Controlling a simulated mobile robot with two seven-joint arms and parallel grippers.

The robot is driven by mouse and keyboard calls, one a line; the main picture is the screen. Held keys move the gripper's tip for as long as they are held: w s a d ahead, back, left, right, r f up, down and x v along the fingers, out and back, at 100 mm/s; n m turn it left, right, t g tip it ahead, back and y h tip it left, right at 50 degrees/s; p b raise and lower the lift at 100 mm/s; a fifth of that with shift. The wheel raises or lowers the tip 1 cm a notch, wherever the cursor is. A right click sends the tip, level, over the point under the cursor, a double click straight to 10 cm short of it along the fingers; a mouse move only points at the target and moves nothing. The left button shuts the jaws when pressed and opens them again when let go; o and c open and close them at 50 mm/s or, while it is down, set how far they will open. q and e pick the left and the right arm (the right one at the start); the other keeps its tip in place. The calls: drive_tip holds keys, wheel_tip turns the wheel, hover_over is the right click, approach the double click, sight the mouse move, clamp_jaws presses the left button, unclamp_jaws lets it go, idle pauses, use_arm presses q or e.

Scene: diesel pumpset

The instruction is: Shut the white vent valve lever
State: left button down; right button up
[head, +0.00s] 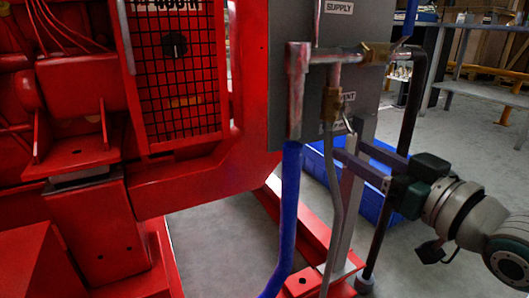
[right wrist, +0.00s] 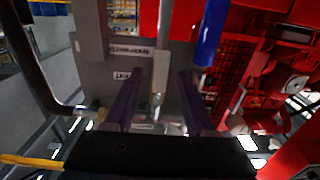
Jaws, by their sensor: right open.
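The vent valve lever is small and pale. In the right wrist view the lever (right wrist: 157,101) hangs between my two fingers, below a grey pipe or fitting. In the head view a small pale piece that looks like the lever (head: 347,124) shows just above my fingertips, under a partly hidden label ending in "ENT" (head: 348,97). My right gripper (head: 342,147) reaches in from the right and is open, one finger on each side of the lever in the right wrist view (right wrist: 160,76). I cannot tell whether a finger touches it. My left gripper is out of view.
A grey panel (head: 290,70) with a "SUPPLY" label stands behind the pipes. A blue hose (head: 288,215), a grey hose (head: 335,195) and a dark pipe (head: 412,105) run down close by. The red pumpset (head: 200,175) fills the left. A blue bin (head: 315,172) sits behind.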

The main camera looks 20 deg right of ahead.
drive_tip(key=shift+w+a+b, duration=0.1)
drive_tip(key=shift+w+b, duration=0.25)
drive_tip(key=shift+w, duration=0.9)
clamp_jaws()
idle(0.5)
